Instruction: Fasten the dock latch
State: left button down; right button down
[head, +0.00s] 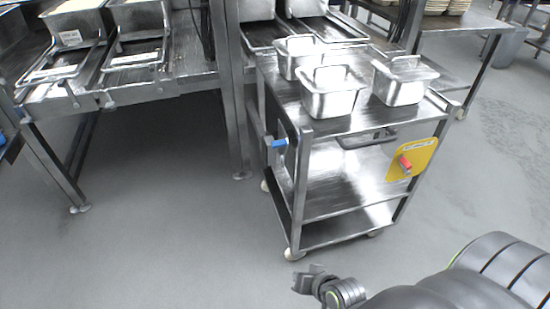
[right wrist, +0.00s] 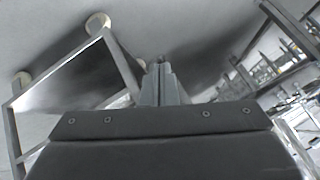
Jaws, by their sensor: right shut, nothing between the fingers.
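A steel cart (head: 331,170) with shelves stands against the steel bench. A blue-handled latch (head: 279,143) is at the cart's left side, close to the bench leg. A red handle (head: 404,164) sits on a yellow plate (head: 424,156) at the cart's right side. I cannot tell from the picture which is the dock latch or whether either is fastened. My right gripper (head: 308,279) is low in front of the cart, apart from both handles. Its fingers (right wrist: 162,78) are together and empty in the right wrist view. My left gripper is not in view.
Several lidded steel pans (head: 331,98) stand on the cart top. The bench (head: 160,83) with chutes runs along the back left. Another table (head: 470,22) is at the back right. The grey floor (head: 170,240) left of the cart is clear.

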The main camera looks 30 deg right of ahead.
jog(key=s+d+f+n+g, duration=0.1)
jog(key=s+f+n+g, duration=0.1)
jog(key=s, duration=0.5)
jog(key=s+f+n+g+h, duration=0.1)
jog(key=s+f+n+g, duration=0.1)
jog(key=s+g, duration=0.3)
jog(key=s+f, duration=0.1)
jog(key=s, duration=0.2)
jog(key=shift+d+n+g, duration=0.3)
jog(key=shift+d+n, duration=0.1)
jog(key=shift+f, duration=0.1)
